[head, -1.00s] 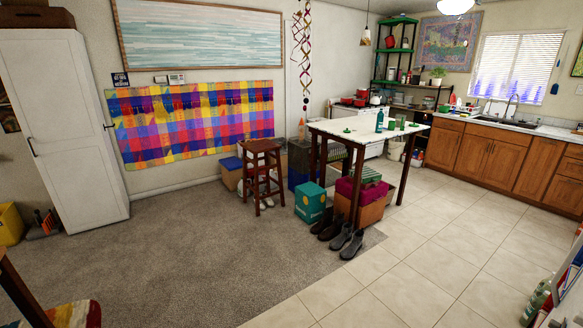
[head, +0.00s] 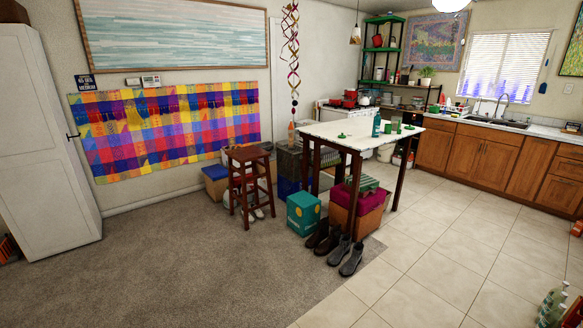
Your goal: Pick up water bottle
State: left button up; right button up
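A teal bottle (head: 377,126) stands upright on the white-topped high table (head: 345,131), towards its middle right. Small green cups (head: 395,124) stand just to the right of the bottle, and a small green item (head: 341,136) lies to its left. Several bottles (head: 551,305) also show at the lower right edge, partly cut off by the frame. Neither of my grippers is in view.
A wooden stool (head: 250,185), a teal box (head: 303,213), an orange crate (head: 358,210) and shoes (head: 339,249) stand around the table's near side. Carpet (head: 190,260) and tiles (head: 450,230) are open in front. A white cabinet (head: 40,140) stands left.

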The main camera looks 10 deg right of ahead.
aim_at(375, 130)
jog(key=i+z, duration=0.65)
jog(key=z, duration=0.15)
jog(key=i+z, duration=0.45)
jog(key=i, duration=0.2)
jog(key=i+l+u, duration=0.15)
jog(key=i, duration=0.15)
jog(key=i+l+u, duration=0.35)
jog(key=u, duration=0.25)
jog(key=i+l+u, duration=0.55)
jog(key=l+u, duration=0.3)
jog(key=i+l+u, duration=0.15)
jog(key=l+u, duration=0.3)
jog(key=i+l+u, duration=0.2)
jog(key=l+u, duration=0.25)
jog(key=l, duration=0.2)
